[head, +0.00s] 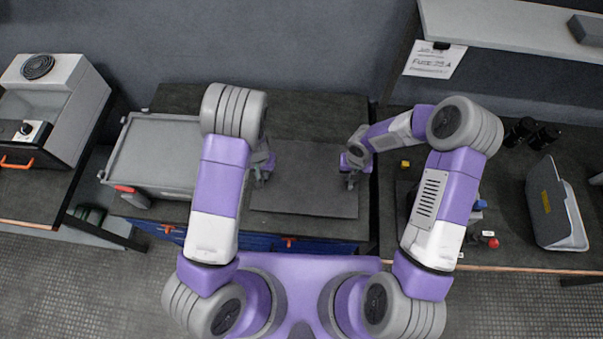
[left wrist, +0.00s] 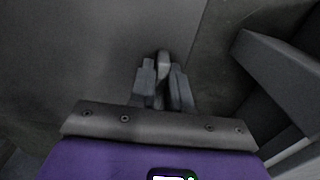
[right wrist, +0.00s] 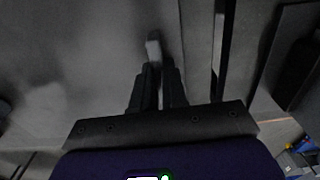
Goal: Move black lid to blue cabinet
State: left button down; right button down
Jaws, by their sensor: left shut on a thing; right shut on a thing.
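The black lid (head: 305,180) is a flat dark square panel over the top of the blue cabinet (head: 262,242), whose blue front shows below. I cannot tell whether the lid touches the cabinet top. My left gripper (head: 263,172) is at the lid's left edge, shut on a small grey handle (left wrist: 163,58). My right gripper (head: 352,174) is at the lid's right edge, shut on another handle (right wrist: 153,47). The lid surface fills much of the left wrist view (left wrist: 100,50) and the right wrist view (right wrist: 95,60). My left forearm hides part of the cabinet.
A grey tray-like box (head: 160,150) stands left of the lid, close to my left gripper. A grey machine (head: 55,95) is on the far left table. The right bench holds a dark-faced case (head: 555,205), black cylinders (head: 540,136) and a red knob (head: 493,242). A shelf (head: 500,25) overhangs that bench.

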pick_arm(q)
jog(key=shift+f, duration=0.4)
pick_arm(e)
jog(key=shift+f, duration=0.35)
pick_arm(q)
jog(key=c, duration=1.5)
grip_release()
pick_arm(e)
jog(key=c, duration=1.6)
grip_release()
pick_arm(q)
jog(key=o, duration=0.4)
pick_arm(e)
jog(key=o, duration=0.4)
jog(key=shift+o, duration=0.2)
jog(key=shift+r, duration=0.1)
pick_arm(q)
notch_tip(320, 180, up, 12)
jog(key=shift+r, duration=0.1)
pick_arm(e)
notch_tip(320, 180, up, 12)
